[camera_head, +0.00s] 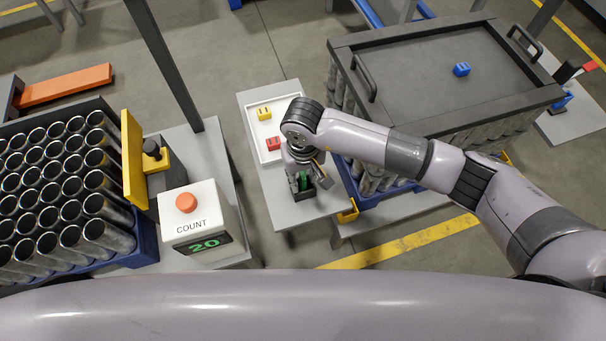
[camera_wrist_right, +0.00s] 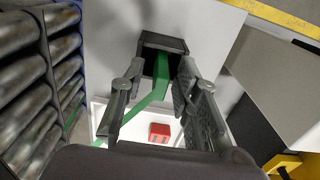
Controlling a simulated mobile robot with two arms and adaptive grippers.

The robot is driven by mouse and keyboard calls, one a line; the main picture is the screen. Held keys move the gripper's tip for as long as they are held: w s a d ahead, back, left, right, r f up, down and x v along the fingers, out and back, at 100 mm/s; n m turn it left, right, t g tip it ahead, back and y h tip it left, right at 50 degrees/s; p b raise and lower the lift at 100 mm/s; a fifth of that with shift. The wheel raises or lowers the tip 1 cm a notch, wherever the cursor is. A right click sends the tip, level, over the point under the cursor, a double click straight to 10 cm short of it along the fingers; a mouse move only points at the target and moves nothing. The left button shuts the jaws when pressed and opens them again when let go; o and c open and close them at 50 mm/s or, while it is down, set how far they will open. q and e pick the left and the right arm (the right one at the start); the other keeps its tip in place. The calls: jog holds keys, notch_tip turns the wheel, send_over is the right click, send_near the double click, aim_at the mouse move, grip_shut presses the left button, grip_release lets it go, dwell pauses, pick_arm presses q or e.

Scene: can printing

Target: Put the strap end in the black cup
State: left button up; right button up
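The green strap (camera_wrist_right: 157,92) runs in the right wrist view from the lower left, bends, and reaches up into the mouth of the black cup (camera_wrist_right: 150,41). The black cup (camera_head: 281,194) stands on a grey side table (camera_head: 308,213) in the head view, with green showing at it. My right gripper (camera_head: 304,181) is right over the cup, pointing down. In the wrist view the right gripper (camera_wrist_right: 158,75) has its fingers apart on both sides of the strap, with gaps visible. How deep the strap end sits is hidden. My left gripper is not in view.
A white tray (camera_head: 252,119) behind the cup holds a yellow block (camera_head: 264,113) and a red block (camera_head: 273,143). Stacked cans under a dark lid (camera_head: 410,75) with a blue block (camera_head: 461,69) stand right. A count box (camera_head: 203,213) and upright cans stand left.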

jog(key=shift+w+r, duration=0.1)
jog(key=shift+r, duration=0.3)
notch_tip(320, 180, up, 11)
jog(key=b, duration=0.2)
jog(key=shift+r+b, duration=0.2)
jog(key=shift+b, duration=0.2)
